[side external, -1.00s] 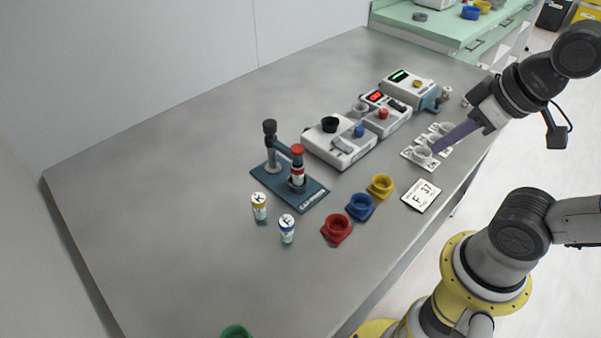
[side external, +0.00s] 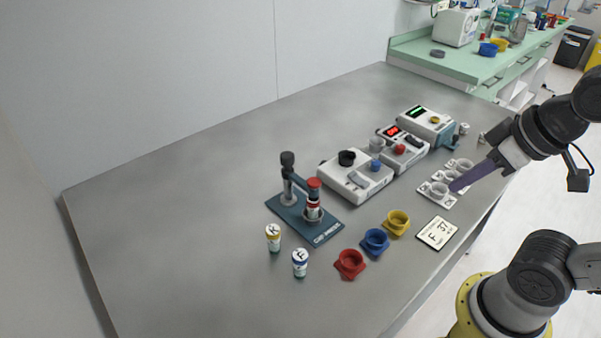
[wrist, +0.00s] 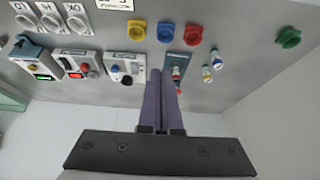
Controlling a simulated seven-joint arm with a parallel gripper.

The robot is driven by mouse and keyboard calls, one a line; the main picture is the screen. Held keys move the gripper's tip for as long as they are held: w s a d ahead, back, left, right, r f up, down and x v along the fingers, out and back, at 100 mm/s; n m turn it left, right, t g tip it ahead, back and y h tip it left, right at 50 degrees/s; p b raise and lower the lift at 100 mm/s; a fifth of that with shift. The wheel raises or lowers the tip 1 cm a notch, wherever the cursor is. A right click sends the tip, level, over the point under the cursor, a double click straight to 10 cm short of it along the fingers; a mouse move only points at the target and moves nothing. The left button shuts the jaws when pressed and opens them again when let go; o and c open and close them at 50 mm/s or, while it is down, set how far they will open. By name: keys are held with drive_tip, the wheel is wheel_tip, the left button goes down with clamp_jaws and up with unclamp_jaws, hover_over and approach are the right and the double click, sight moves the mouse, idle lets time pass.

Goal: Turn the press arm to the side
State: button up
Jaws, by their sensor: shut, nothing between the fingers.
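The cup press stands on a dark blue base (side external: 325,232) on the grey table. Its post has a black knob (side external: 288,158), and the press arm (side external: 300,184) reaches from the post to a red-topped plunger (side external: 314,184) over the base's front part. The press also shows in the wrist view (wrist: 179,60), partly hidden by my fingers. My gripper (side external: 455,186) has long purple fingers. It is shut and empty, far to the right of the press, its tips near the white cup holder in the picture. Its fingers also show in the wrist view (wrist: 161,78).
Two vials (side external: 273,238) (side external: 300,263) stand in front of the press. Red (side external: 349,264), blue (side external: 375,242) and yellow (side external: 397,223) cups, a label card (side external: 437,233) and a white cup holder (side external: 436,201) lie to the right. White devices (side external: 355,178) stand behind.

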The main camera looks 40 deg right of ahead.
drive_tip(key=shift+o, duration=2.3)
drive_tip(key=shift+s+f+m, duration=0.1)
drive_tip(key=shift+s+m, duration=0.05)
drive_tip(key=shift+m, duration=0.15)
drive_tip(key=o, duration=0.5)
drive_tip(key=r, duration=0.1)
drive_tip(key=r+m, duration=0.2)
drive_tip(key=shift+w+r, duration=0.3)
drive_tip(key=shift+o, duration=0.7)
drive_tip(key=w+r+m, duration=0.2)
drive_tip(key=w+r, duration=0.3)
drive_tip(key=r, duration=0.2)
drive_tip(key=shift+w+a+r+m+g, duration=0.2)
drive_tip(key=shift+m+g, duration=0.1)
drive_tip(key=shift+g, duration=0.1)
drive_tip(key=w+a+r+m+g, duration=0.1)
drive_tip(key=w+r+m, duration=0.3)
drive_tip(key=w, duration=0.7)
drive_tip(key=g, duration=0.4)
hover_over(287, 155)
wheel_tip(287, 155, down, 12)
wheel_tip(287, 155, down, 13)
drive_tip(key=shift+f, duration=0.2)
